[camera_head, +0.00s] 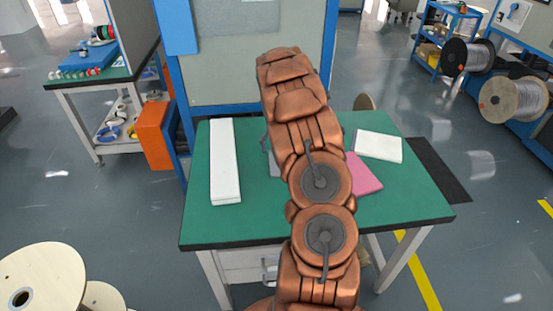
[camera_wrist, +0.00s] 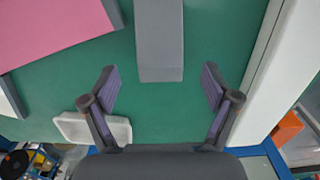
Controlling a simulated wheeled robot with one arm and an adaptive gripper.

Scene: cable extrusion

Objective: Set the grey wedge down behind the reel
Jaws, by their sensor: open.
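The grey wedge (camera_wrist: 160,40) lies on the green table (camera_wrist: 75,80), seen from above at the top middle of the wrist view. My gripper (camera_wrist: 159,85) is open and empty. Its two fingers are spread wider than the wedge, and the wedge's near end lies just ahead of the gap between them. In the head view my arm hides most of this spot; a grey sliver shows left of the arm, and I cannot tell if it is the wedge. A brown round disc (camera_head: 365,102) shows behind the arm at the table's far edge; I cannot tell whether it is the reel.
A long white box (camera_head: 225,160) lies on the table's left side. A pink block (camera_head: 363,176) and a white box (camera_head: 378,146) lie on the right. A white tray (camera_wrist: 92,127) shows by the left finger. Large wooden reels (camera_head: 40,280) stand at lower left. An orange bin (camera_head: 154,135) stands beyond.

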